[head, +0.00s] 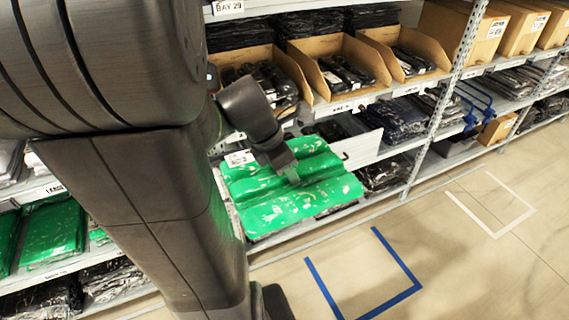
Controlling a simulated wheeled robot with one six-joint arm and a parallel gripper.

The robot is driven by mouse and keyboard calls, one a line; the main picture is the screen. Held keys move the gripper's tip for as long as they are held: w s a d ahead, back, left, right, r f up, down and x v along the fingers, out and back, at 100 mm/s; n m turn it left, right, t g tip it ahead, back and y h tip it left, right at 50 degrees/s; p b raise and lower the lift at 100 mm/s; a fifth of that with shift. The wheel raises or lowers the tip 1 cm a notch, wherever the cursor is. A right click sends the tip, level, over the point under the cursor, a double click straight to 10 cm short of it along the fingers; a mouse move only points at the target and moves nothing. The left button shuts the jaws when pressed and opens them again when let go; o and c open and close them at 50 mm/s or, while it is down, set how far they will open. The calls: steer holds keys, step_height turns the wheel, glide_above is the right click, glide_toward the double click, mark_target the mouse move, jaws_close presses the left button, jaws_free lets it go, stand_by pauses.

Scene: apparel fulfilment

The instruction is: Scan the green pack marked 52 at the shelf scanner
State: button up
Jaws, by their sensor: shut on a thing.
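A green plastic-wrapped pack (300,205) is in the middle of the head view, in front of the shelf rack. My gripper (289,172) comes down from above and is shut on the pack's upper middle, where the film is creased. The fingertips are partly hidden by the gripper body and the folds. A white label sits at the pack's upper left corner, too small to read here. I cannot make out the number 52. I cannot tell any shelf scanner for certain in this view.
More green packs (52,232) lie on a lower shelf at left. Cardboard bins (336,52) with dark packs line the shelf behind. A rack upright (440,98) stands right of the held pack. Blue tape (398,258) and white tape mark clear floor at right.

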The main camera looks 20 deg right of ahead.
steer(key=s+r+p, duration=0.1)
steer(key=s+r, duration=0.1)
steer(key=s+r+p, duration=0.1)
steer(key=r, duration=0.2)
steer(key=s+r+p, duration=0.1)
steer(key=s+r, duration=0.1)
steer(key=r, duration=0.1)
steer(key=shift+s+d, duration=0.1)
steer(key=shift+s, duration=0.2)
